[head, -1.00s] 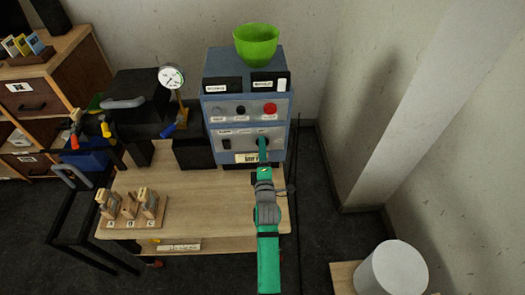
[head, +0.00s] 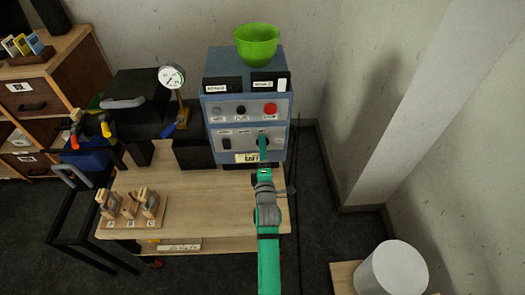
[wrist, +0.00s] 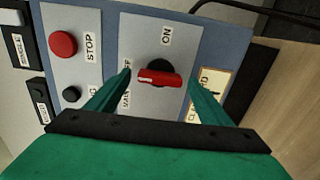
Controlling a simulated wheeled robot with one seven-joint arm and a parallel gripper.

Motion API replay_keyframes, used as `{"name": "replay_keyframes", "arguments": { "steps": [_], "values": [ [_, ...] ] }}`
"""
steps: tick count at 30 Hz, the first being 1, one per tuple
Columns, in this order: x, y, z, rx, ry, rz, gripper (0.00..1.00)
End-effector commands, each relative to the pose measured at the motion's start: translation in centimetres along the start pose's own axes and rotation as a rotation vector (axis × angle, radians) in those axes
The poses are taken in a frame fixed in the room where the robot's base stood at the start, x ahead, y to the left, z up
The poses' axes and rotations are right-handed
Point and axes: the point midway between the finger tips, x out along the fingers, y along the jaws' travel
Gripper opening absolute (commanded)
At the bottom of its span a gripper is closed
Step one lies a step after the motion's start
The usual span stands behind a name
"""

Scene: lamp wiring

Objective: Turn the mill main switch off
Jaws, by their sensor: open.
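The mill main switch is a red bar handle on a black round base (wrist: 160,76) on a grey panel of the blue control box (head: 214,158). In the wrist view the bar lies crosswise, its white-marked end toward the OFF label at left; the ON label (wrist: 167,35) is above it. My gripper (wrist: 159,90) is open, with one green finger on each side of the handle. Gaps seem to show on both sides; contact cannot be told. In the head view my gripper (head: 263,150) is at the box's lower right and hides the switch.
A red STOP button (wrist: 62,44) and a black button (wrist: 71,94) sit on the neighbouring panel. A green bowl (head: 257,45) stands on the box. A dial gauge (head: 172,77) stands to the left. Wooden blocks (head: 131,208) stand at the table's front left.

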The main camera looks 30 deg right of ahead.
Motion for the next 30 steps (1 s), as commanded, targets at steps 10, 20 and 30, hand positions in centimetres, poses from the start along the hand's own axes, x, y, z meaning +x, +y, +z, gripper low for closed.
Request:
{"name": "replay_keyframes", "arguments": {
  "steps": [10,20,30],
  "values": [
    [-5.4,-0.1,0.0,-0.002,0.001,-0.002,0.73],
    [-9.6,-0.1,0.1,0.000,0.000,-0.002,0.73],
    [-10.3,0.0,0.1,0.001,0.000,0.000,0.73]
  ]
}}
